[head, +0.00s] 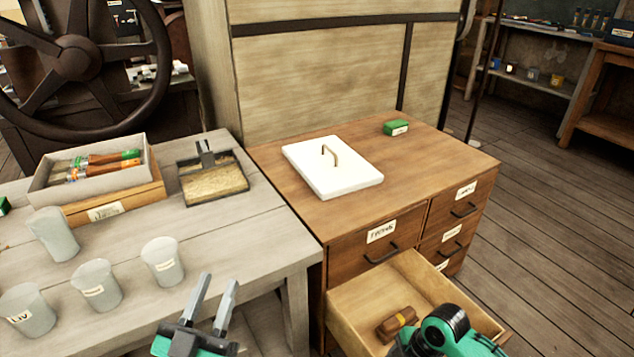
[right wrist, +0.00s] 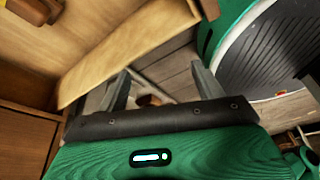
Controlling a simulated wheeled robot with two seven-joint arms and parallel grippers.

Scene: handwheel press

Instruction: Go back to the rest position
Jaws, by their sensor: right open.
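My left gripper (head: 218,282) is in the lower middle of the head view, in front of the grey table's edge. Its two fingers stand apart with nothing between them. My right arm's green and black part shows at the bottom right of the head view, over the front of an open drawer (head: 350,302). In the right wrist view my right gripper (right wrist: 160,84) has its fingers wide apart and empty, beside the drawer's wooden wall (right wrist: 125,55). A brown object with a tan band (head: 397,323) lies in the drawer.
The grey table (head: 215,225) holds several cups, a brush box (head: 100,200) and a tray (head: 215,190). A dark handwheel (head: 75,60) stands behind. Floor at right is clear.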

